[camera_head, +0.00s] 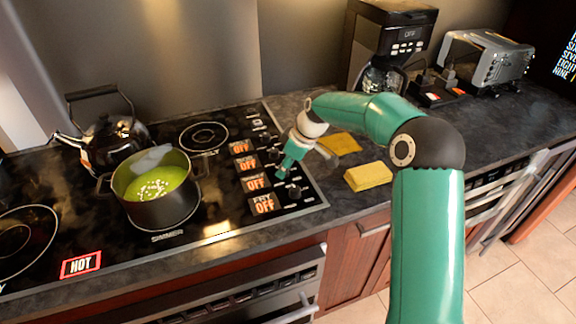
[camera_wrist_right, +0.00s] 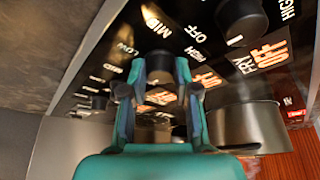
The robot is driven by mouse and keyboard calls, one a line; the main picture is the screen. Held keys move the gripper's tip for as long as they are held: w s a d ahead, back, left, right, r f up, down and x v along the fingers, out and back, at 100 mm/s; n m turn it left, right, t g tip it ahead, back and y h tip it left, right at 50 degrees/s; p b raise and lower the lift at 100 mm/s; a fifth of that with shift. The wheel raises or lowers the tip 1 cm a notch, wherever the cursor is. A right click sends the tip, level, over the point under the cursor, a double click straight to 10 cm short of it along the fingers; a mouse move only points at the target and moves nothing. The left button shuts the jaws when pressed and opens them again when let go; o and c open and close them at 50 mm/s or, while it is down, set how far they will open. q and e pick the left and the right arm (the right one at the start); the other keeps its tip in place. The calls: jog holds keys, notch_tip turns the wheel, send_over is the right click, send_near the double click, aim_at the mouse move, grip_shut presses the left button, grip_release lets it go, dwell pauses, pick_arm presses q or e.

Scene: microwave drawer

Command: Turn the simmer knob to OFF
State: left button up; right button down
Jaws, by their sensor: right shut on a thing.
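My right gripper (camera_head: 284,170) reaches down to the knob column at the right edge of the black cooktop (camera_head: 222,226). In the wrist view its two fingers (camera_wrist_right: 158,90) are shut around a dark round knob (camera_wrist_right: 160,64), the one beside the FRY knob. This appears to be the simmer knob. The display beside it in the head view, the simmer display (camera_head: 256,183), reads OFF in orange. The fingers mostly hide the knob, so its pointer cannot be made out. My left gripper is not in view.
The FRY knob (camera_wrist_right: 241,16) is close by, with its FRY display (camera_head: 263,204) on OFF. A dark pot (camera_head: 165,208) of green soup stands on the SIMMER burner and a kettle (camera_head: 108,140) behind it.

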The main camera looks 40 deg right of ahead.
jog(key=c, duration=0.9)
grip_release()
jog(key=shift+s, duration=0.15)
jog(key=shift+o, duration=0.2)
jog(key=v, duration=1.1)
jog(key=shift+r, duration=0.35)
jog(key=shift+d, duration=0.1)
